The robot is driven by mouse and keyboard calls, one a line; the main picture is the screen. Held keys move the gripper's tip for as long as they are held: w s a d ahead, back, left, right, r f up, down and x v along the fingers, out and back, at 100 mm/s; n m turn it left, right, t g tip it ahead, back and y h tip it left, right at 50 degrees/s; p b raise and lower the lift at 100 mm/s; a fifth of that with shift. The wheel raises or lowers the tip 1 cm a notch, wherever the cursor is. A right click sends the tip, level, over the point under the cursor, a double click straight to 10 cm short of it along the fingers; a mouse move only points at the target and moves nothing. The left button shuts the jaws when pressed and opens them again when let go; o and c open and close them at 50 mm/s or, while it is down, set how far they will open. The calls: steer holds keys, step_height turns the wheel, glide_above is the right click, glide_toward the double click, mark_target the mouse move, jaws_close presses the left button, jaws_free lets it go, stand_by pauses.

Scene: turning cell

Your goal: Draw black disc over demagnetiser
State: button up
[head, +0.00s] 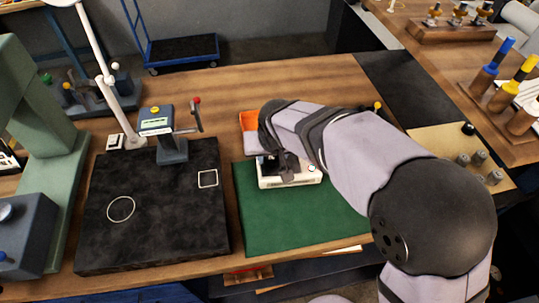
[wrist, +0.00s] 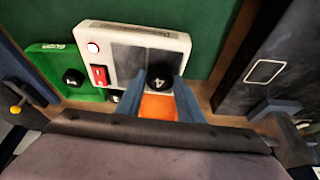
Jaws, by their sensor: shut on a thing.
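The demagnetiser is a cream box (head: 300,181) on the green mat in the head view. In the head view my gripper (head: 281,168) is over the left part of the demagnetiser and the disc is not discernible.
A green tray (wrist: 50,50) beside the demagnetiser holds another black disc (wrist: 73,77). An orange surface (wrist: 158,107) shows between my fingers. The green mat (head: 290,225) is clear in front. A dark slab (head: 160,235) with white outlines and a lever device (head: 170,135) lie left.

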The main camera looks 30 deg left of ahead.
steer(key=shift+w+d, duration=0.1)
steer(key=shift+d, duration=0.1)
steer(key=shift+w+d, duration=0.3)
steer(key=shift+w, duration=0.05)
steer(key=shift+w+d, duration=0.1)
steer(key=shift+w+d+r, duration=0.1)
steer(key=shift+w+d, duration=0.2)
steer(key=shift+w, duration=0.05)
steer(key=shift+w+d+p, duration=0.1)
steer(key=shift+w+p, duration=0.05)
steer(key=shift+p, duration=0.15)
steer(key=shift+w+d, duration=0.3)
stand_by(0.5)
